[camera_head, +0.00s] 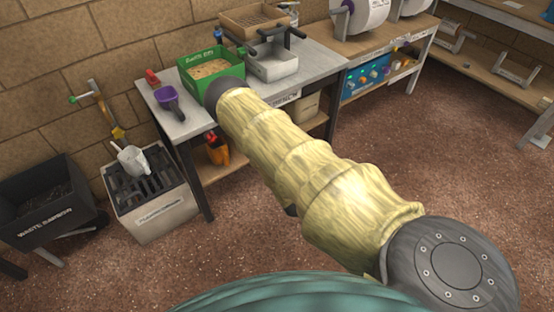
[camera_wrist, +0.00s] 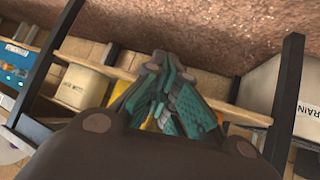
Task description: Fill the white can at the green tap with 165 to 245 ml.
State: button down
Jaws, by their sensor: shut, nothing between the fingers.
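The white can (camera_head: 133,159) stands on the dark grate of the drain box (camera_head: 160,207) at the left in the head view. It sits just below the end of a brass pipe tap (camera_head: 103,108) on the wall, which has a green handle (camera_head: 73,99). I cannot tell whether the can's mouth is right under the outlet, and no water flow or level shows. My gripper (camera_wrist: 165,88) shows in the wrist view with its green-padded fingers shut and empty. In the head view my arm hides the gripper, which is away from the can, to its right.
A workbench (camera_head: 187,126) right of the drain box holds a green bin (camera_head: 211,68), a purple scoop (camera_head: 169,101) and a grey press. An orange container (camera_head: 217,151) sits on its lower shelf. A dark waste bin (camera_head: 45,203) stands at left. The floor in front is clear.

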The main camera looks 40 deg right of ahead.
jog(key=s+a+r+n+g+y, duration=0.1)
jog(key=s+a+r+g, duration=0.2)
jog(key=s+a, duration=0.5)
jog(key=s+a+r+n+g+y, duration=0.1)
jog(key=s+a+r, duration=0.4)
jog(key=s, duration=0.8)
jog(key=s+a+r+n+g+y, duration=0.1)
jog(key=s+a+r+g, duration=0.3)
jog(key=s+a, duration=0.7)
jog(key=shift+s+a+g+y, duration=0.15)
jog(key=shift+a+g+y, duration=0.4)
jog(key=shift+y, duration=0.25)
